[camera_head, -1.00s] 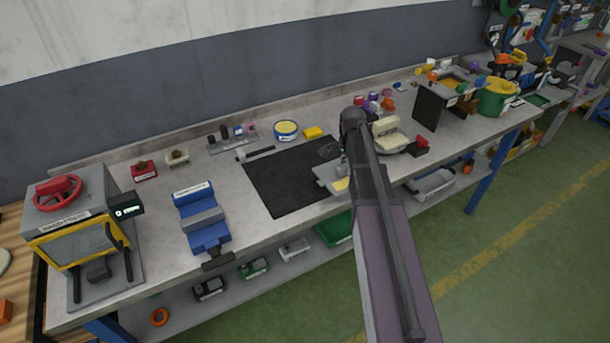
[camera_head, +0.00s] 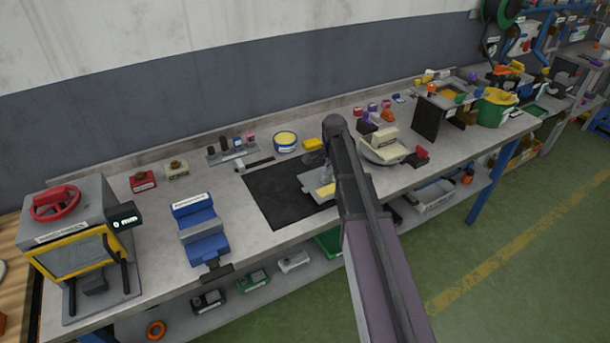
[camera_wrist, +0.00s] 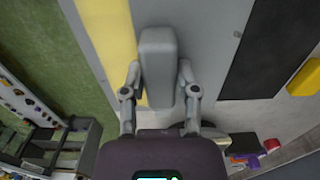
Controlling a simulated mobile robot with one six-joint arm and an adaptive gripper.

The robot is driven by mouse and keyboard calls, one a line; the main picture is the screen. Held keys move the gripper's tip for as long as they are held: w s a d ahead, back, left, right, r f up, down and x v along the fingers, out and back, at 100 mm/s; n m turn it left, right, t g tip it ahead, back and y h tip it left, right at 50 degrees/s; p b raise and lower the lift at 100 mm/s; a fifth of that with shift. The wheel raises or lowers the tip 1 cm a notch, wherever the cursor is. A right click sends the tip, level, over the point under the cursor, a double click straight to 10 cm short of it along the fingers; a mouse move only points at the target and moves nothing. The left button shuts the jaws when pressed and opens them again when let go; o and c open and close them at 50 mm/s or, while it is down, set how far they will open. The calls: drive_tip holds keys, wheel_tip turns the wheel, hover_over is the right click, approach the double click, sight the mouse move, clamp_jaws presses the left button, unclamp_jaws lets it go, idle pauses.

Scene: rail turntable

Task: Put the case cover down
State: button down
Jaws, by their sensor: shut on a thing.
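The case cover is a grey plate with a yellow patch (camera_head: 312,181), seen over the right part of the black mat (camera_head: 272,200) in the head view. In the wrist view the cover (camera_wrist: 205,35) fills the upper middle, with a yellow band on its left and a raised grey block. My gripper (camera_wrist: 157,78) is shut on that block, one finger on each side. In the head view my arm hides part of the cover and most of the gripper. I cannot tell whether the cover touches the mat.
A yellow block (camera_head: 313,144) and a round yellow-topped tin (camera_head: 285,141) stand behind the mat. A cream-and-grey device (camera_head: 385,148) stands just right of my arm. A blue fixture (camera_head: 200,230) stands to the left. The mat's left part is bare.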

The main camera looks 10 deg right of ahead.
sight(306, 174)
drive_tip(key=w+a, duration=0.3)
drive_tip(key=a, duration=0.1)
drive_tip(key=w+a, duration=0.2)
drive_tip(key=shift+w+a+f+b, duration=0.2)
drive_tip(key=shift+w+f+b, duration=0.1)
drive_tip(key=shift+f, duration=0.1)
drive_tip(key=shift+w+a, duration=0.4)
drive_tip(key=shift+w, duration=0.05)
wheel_tip(306, 174, down, 4)
drive_tip(key=b, duration=0.3)
drive_tip(key=shift+r+b, duration=0.15)
drive_tip(key=shift+b, duration=0.2)
drive_tip(key=shift+c, duration=1.8)
unclamp_jaws()
drive_tip(key=shift+a, duration=0.1)
drive_tip(key=shift+r, duration=0.1)
wheel_tip(306, 174, up, 12)
drive_tip(key=p, duration=1.2)
